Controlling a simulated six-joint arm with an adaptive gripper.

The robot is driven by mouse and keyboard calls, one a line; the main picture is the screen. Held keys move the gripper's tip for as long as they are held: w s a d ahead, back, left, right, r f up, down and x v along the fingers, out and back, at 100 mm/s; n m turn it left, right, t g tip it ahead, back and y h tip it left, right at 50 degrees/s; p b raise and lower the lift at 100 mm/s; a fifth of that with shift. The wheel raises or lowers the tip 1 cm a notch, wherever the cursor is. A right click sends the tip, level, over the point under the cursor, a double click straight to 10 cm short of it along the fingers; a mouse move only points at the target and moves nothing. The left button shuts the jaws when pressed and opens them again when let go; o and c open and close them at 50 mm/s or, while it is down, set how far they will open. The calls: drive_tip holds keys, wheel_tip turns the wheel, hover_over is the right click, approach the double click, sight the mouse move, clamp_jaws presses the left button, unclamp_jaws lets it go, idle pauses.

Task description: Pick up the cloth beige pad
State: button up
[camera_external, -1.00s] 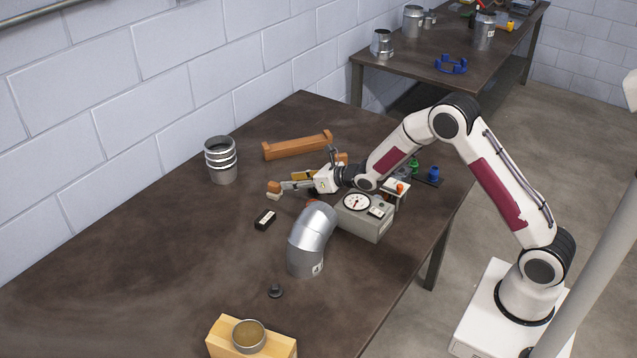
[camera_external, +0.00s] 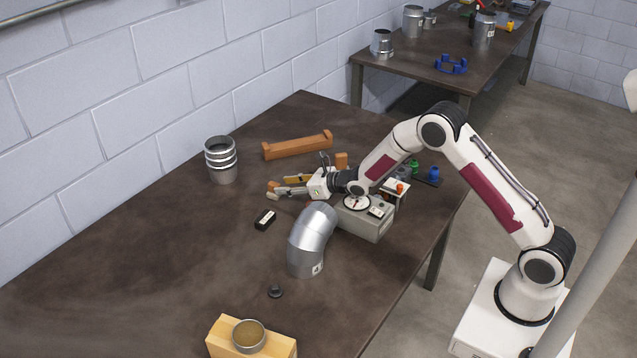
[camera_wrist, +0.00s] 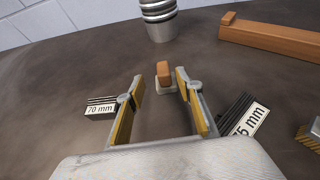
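A small object with an orange-brown block on top and a pale beige base, which looks like the beige pad (camera_wrist: 166,88), lies just beyond my fingertips in the wrist view. It also shows at my gripper's tip in the external view, where its brown top (camera_external: 273,186) is clearest and the base is hard to tell from a fingertip. My gripper (camera_wrist: 160,84) is open and low over the table, its two fingers on either side of an empty gap. The pad appears roughly in line with that gap. I cannot tell whether a finger touches it.
A silver duct elbow (camera_external: 311,240) and a gauge box (camera_external: 366,222) stand close to my gripper. A black labelled block (camera_external: 265,220) lies nearby. A long wooden bar (camera_external: 297,146) and a ribbed metal duct (camera_external: 221,160) are farther back. The table's left side is clear.

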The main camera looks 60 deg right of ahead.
sight(279, 185)
drive_tip(key=shift+w+f, duration=0.15)
drive_tip(key=shift+w, duration=0.25)
drive_tip(key=shift+w+f, duration=0.1)
drive_tip(key=shift+w, duration=0.05)
drive_tip(key=shift+x, duration=2.45)
drive_tip(key=shift+d, duration=0.2)
clamp_jaws()
